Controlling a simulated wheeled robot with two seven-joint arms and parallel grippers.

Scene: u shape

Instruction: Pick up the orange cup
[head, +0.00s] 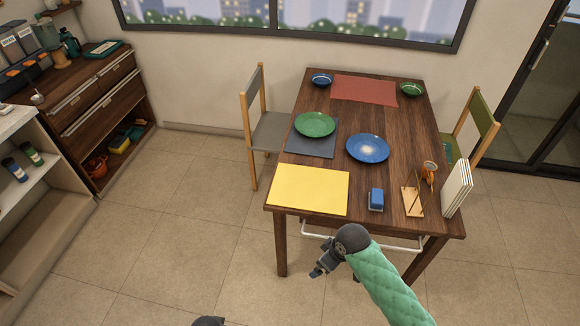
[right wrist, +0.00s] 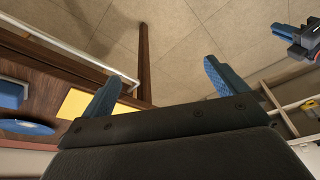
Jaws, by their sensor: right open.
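A small orange cup (head: 430,168) stands on the right side of the wooden table, beside a white upright rack, in the head view. It does not show in the right wrist view. My right gripper (head: 319,268) is in front of the table's near edge, to the left of the cup and well apart from it. In the right wrist view my right gripper (right wrist: 160,86) has its two blue fingers spread with nothing between them. Part of what looks like my left gripper (right wrist: 285,36) shows at the upper right of that view; its jaws are unclear.
The wooden table (head: 390,118) holds a yellow mat (head: 310,188), a blue plate (head: 367,148), a green plate (head: 315,125), a blue block (head: 376,199), a wooden holder (head: 413,202) and the white rack (head: 457,188). Chairs flank it. Floor in front is clear.

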